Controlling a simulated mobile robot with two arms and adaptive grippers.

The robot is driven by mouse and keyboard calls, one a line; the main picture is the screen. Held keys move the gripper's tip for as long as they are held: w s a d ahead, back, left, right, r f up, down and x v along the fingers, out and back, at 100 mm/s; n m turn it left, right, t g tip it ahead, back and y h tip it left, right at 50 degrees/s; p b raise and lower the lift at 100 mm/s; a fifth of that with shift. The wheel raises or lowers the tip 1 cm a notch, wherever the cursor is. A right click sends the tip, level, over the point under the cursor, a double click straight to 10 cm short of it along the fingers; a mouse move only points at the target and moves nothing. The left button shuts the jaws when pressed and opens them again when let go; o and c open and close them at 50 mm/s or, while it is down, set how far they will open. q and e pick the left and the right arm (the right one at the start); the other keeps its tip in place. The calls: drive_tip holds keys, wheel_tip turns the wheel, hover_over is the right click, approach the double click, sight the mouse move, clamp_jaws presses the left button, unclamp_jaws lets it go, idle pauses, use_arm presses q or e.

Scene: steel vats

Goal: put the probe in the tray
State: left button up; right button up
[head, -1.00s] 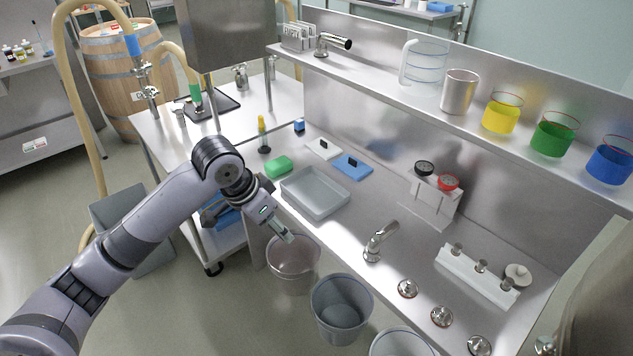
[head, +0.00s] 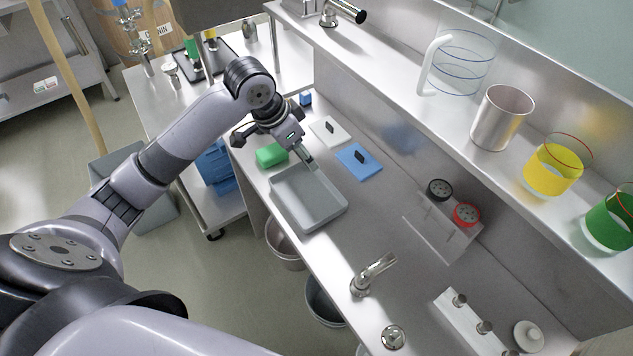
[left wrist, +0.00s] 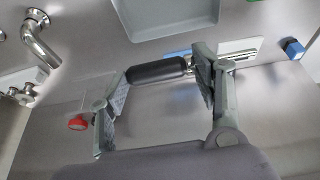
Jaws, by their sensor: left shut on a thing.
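The tray (head: 308,200) is a shallow grey open box on the steel counter, and it looks empty. Its corner also shows at the top of the left wrist view (left wrist: 172,14). My left gripper (head: 308,158) is above the tray's far edge, beside the blue mat. In the left wrist view my left gripper (left wrist: 160,85) is shut on a dark cylinder with a silvery end, which looks like the probe (left wrist: 155,73). It lies crosswise between the two fingers. In the head view the probe is hidden or too small to make out. My right gripper is not in view.
A stand with black and red caps (head: 435,225) and a tap (head: 374,274) are to the right. Beakers stand on the shelf above.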

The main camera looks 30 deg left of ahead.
use_arm(q)
wheel_tip(320, 180, down, 5)
drive_tip(key=s, duration=0.2)
drive_tip(key=p, duration=0.2)
hover_over(306, 210)
drive_tip(key=s, duration=0.1)
drive_tip(key=f, duration=0.8)
drive_tip(key=shift+a+f, duration=0.25)
drive_tip(key=shift+a, duration=0.05)
drive_tip(key=shift+f, duration=2.7)
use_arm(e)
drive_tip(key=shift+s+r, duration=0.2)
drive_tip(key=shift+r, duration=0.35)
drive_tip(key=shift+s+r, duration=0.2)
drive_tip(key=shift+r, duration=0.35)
use_arm(q)
drive_tip(key=shift+s, duration=0.1)
drive_tip(key=o, duration=1)
drive_tip(key=shift+f, duration=0.15)
drive_tip(key=v, duration=1.2)
drive_tip(key=shift+b, duration=0.4)
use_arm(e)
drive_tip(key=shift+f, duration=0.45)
